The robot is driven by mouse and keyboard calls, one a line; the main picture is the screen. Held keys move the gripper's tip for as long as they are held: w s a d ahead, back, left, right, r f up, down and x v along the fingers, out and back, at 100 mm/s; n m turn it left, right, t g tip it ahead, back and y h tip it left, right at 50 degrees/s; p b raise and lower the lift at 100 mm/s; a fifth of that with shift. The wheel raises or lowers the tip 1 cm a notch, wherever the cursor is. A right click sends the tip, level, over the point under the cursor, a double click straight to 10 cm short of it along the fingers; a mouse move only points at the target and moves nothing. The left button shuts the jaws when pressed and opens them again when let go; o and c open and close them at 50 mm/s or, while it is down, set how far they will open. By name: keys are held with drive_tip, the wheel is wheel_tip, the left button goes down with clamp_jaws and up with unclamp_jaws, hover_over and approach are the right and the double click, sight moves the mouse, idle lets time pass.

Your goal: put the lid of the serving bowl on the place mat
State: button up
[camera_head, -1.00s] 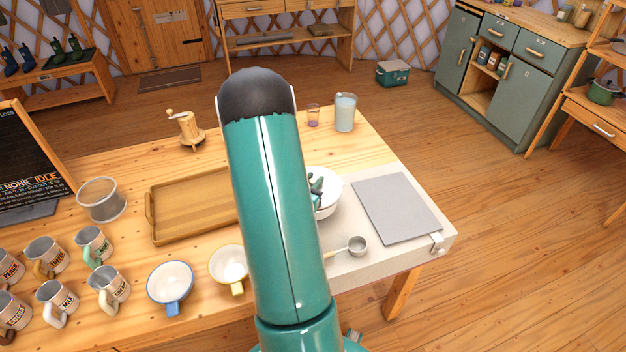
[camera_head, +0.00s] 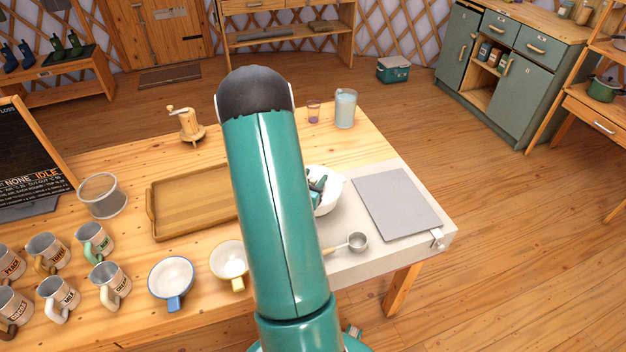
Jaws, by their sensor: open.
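The white serving bowl (camera_head: 329,198) stands on the table, its left part hidden behind my teal arm. I cannot make out its lid as a separate thing. The flat grey place mat (camera_head: 396,205) lies to the right of the bowl, with nothing on it. My gripper (camera_head: 317,184) shows only as small teal and dark parts beside my arm, over the bowl in the picture. It is open. I cannot tell whether it touches anything.
A small metal scoop (camera_head: 356,242) lies in front of the bowl. A wooden tray (camera_head: 190,205) and several mugs (camera_head: 108,284) stand to the left. The table's right edge is close beyond the mat.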

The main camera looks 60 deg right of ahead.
drive_tip(key=shift+a+r, duration=0.2)
drive_tip(key=shift+r, duration=0.25)
drive_tip(key=a+r, duration=0.1)
drive_tip(key=a, duration=1)
drive_tip(key=shift+a+r, duration=0.25)
drive_tip(key=shift+r, duration=0.05)
